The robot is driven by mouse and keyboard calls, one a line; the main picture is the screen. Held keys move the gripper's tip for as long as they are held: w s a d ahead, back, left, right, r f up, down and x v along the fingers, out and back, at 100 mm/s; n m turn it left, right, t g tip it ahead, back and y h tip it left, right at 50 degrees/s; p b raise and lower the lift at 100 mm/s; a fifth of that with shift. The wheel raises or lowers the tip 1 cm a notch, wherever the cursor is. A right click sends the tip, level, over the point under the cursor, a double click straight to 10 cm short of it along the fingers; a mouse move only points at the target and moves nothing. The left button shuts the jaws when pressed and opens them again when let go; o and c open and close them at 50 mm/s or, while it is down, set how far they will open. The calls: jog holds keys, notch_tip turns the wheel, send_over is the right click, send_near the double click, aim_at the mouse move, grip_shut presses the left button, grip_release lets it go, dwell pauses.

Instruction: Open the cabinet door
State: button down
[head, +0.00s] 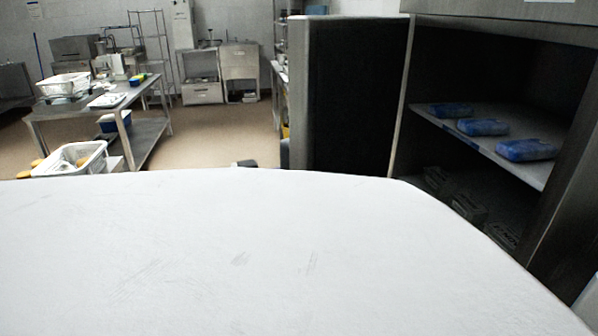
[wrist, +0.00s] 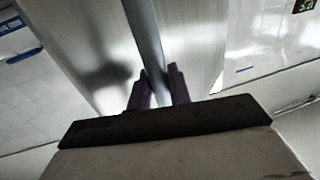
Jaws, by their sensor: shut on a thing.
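The cabinet (head: 500,32) stands at the right of the head view with its front open. Its door (head: 345,95) is swung out to the left of the opening, its dark inner face toward the camera. In the wrist view, my gripper (wrist: 158,80) has its two dark fingers on either side of a grey bar handle (wrist: 143,32) and is shut on it. The door's pale metal face (wrist: 195,45) lies behind the bar. My gripper and the handle do not show in the head view.
Several blue packages (head: 525,150) lie on the cabinet's shelf (head: 430,122), with dim boxes below. A metal table (head: 130,100) with baskets stands at the left. A white basket (head: 72,158) sits nearer. Open floor (head: 215,135) lies between the table and the door.

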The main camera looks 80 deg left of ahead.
jog(key=shift+s+a, duration=0.15)
jog(key=shift+a, duration=0.1)
jog(key=c, duration=1.3)
grip_release()
jog(key=shift+c, duration=0.2)
jog(key=b+v, duration=0.2)
jog(key=v, duration=1)
jog(key=shift+b, duration=0.4)
